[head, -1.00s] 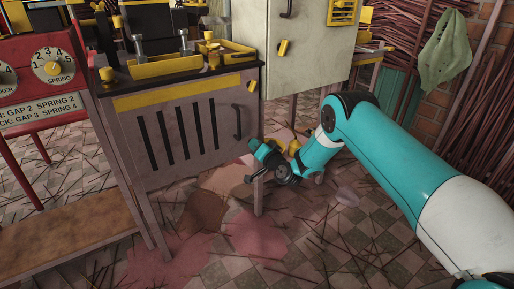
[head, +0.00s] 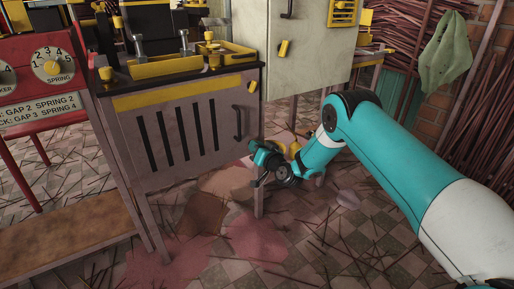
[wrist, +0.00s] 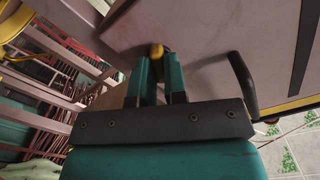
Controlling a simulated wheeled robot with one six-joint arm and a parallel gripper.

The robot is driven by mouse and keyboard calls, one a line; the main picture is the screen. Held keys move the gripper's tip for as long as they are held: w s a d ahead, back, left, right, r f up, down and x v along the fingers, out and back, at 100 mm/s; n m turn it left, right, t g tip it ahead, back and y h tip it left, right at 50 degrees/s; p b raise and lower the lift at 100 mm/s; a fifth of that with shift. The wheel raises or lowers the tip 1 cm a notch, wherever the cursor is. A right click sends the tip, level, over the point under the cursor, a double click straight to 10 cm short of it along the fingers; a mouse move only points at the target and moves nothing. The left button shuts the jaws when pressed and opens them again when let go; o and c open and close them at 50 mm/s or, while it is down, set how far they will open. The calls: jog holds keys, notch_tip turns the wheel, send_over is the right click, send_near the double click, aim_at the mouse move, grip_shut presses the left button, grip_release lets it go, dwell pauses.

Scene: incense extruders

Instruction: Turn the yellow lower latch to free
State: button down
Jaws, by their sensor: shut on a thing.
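The yellow lower latch (wrist: 157,49) shows as a small rounded yellow piece at the fingertips in the wrist view, against the grey cabinet door (head: 185,130). My gripper (wrist: 158,65) is shut on it, with one teal finger on each side. Most of the latch is covered by the fingers, and its exact angle cannot be told. In the head view the gripper is at the door's lower right corner, below the dark handle (head: 237,124), and my wrist hides the latch. The yellow upper latch (head: 253,87) sits at the door's upper right, apart from the gripper.
The dark door handle (wrist: 243,82) stands close to the right of the fingers in the wrist view. A pale cabinet (head: 290,55) with a yellow latch (head: 283,48) stands behind. A red sign board (head: 45,80) is at left. Sticks litter the tiled floor.

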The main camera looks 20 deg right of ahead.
jog(key=shift+s+a+f, duration=0.1)
jog(key=shift+a+f, duration=0.1)
jog(key=shift+f, duration=0.05)
jog(key=c, duration=1.2)
grip_release()
jog(key=shift+o, duration=0.2)
jog(key=shift+d+r, duration=0.1)
jog(key=shift+d, duration=0.1)
jog(key=b+v, duration=1.7)
jog(key=b, duration=0.3)
jog(key=shift+s+r, duration=0.1)
